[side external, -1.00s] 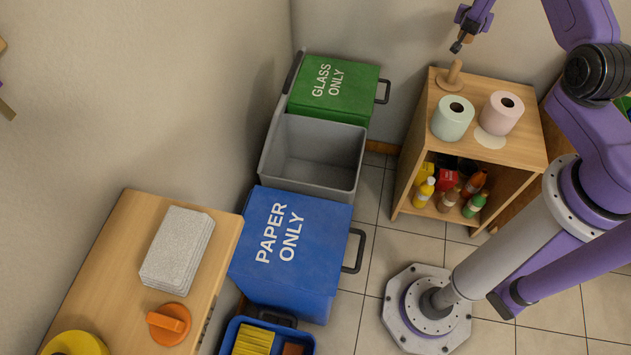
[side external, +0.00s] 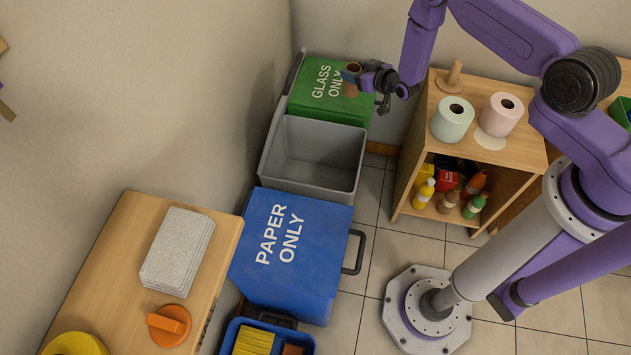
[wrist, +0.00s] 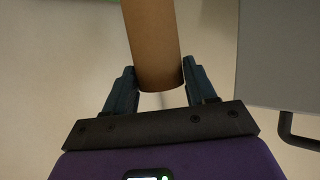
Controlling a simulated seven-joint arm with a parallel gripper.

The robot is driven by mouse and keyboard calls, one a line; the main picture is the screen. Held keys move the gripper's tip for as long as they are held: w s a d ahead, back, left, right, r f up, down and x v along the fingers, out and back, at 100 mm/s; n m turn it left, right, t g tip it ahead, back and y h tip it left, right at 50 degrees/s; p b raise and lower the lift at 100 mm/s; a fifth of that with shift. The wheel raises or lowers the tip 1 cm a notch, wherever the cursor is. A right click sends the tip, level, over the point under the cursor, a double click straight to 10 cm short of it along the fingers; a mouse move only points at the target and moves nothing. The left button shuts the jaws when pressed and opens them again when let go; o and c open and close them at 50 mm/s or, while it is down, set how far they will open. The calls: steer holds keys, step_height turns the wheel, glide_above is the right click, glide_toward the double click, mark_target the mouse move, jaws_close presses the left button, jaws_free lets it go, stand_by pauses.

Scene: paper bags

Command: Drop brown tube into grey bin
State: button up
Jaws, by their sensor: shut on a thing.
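My gripper (side external: 363,78) is shut on the brown tube (side external: 351,82), a cardboard roll held above the green lid. In the wrist view the tube (wrist: 153,42) sits between the two dark fingers of my gripper (wrist: 158,90), its far end cut off by the frame's top edge. The grey bin (side external: 314,191) stands open between the green-lidded bin and the blue one. Its inside looks empty. In the side view my gripper and tube are up and to the right of the bin's opening.
The green lid marked GLASS ONLY (side external: 318,92) and the blue lid marked PAPER ONLY (side external: 290,240) are closed. A wooden cabinet (side external: 515,165) at right carries a green roll (side external: 450,124), a pink roll (side external: 500,118) and a wooden peg holder (side external: 454,76).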

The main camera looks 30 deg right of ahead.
steer(key=s+a+f+n+g+y, duration=0.1)
steer(key=s+a+f+n+y, duration=0.15)
steer(key=a, duration=0.45)
steer(key=s+a+f+n+g+y, duration=0.1)
steer(key=s+a+f+n+y, duration=0.2)
steer(key=a, duration=0.5)
steer(key=shift+m, duration=0.25)
steer(key=shift+s+d+f, duration=0.1)
steer(key=shift+s+f, duration=0.1)
steer(key=shift+f, duration=0.95)
steer(key=shift+s+f, duration=0.15)
steer(key=shift+f, duration=1)
steer(key=o, duration=1.1)
steer(key=shift+s+d, duration=0.1)
steer(key=v, duration=1.7)
